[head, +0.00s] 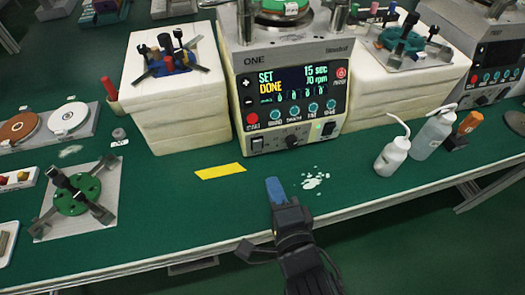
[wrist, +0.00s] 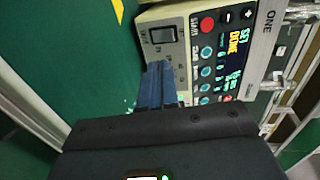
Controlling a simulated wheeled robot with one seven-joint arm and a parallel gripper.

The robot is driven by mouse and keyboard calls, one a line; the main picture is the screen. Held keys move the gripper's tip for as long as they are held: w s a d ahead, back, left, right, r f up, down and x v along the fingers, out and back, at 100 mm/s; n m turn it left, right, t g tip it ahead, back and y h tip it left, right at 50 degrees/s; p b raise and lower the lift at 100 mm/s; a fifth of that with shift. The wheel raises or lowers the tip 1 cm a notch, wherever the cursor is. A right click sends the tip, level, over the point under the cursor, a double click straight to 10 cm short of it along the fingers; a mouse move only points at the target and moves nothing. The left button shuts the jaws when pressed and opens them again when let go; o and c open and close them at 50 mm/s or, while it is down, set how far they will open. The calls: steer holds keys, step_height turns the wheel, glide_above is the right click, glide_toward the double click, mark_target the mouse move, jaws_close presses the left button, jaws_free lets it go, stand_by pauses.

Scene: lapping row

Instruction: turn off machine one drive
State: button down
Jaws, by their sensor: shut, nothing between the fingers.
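Machine one (head: 290,85), marked ONE, stands at the back of the bench; its screen reads SET 15 sec and DONE. Its panel has a red START button (head: 252,118), a red power button (head: 341,73) and a green-lit switch (head: 329,128) at lower right. A dark rocker switch (head: 257,143) sits at lower left and shows large in the wrist view (wrist: 163,35). My gripper (head: 275,190) is shut and empty, its blue fingers in front of the machine, apart from it in the head view. In the wrist view the fingertips (wrist: 157,70) overlap the lower panel and hide part of it.
A yellow strip (head: 220,171) and white spots (head: 316,179) mark the green bench. Two white bottles (head: 393,152) stand at right. White blocks (head: 175,125) flank the machine. A green fixture (head: 78,195) lies at left. The bench before the machine is mostly clear.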

mark_target(259, 144)
steer(key=x, duration=0.6)
steer(key=r+x, duration=0.1)
steer(key=x, duration=0.2)
steer(key=shift+w+a+p, duration=0.1)
steer(key=shift+w+p, duration=0.3)
steer(key=shift+w, duration=0.1)
steer(key=shift+w+a+b, duration=0.1)
steer(key=shift+w+b, duration=0.2)
steer(key=shift+b, duration=0.6)
steer(key=shift+r+p, duration=0.15)
steer(key=shift+p, duration=0.15)
steer(key=shift+s, duration=0.1)
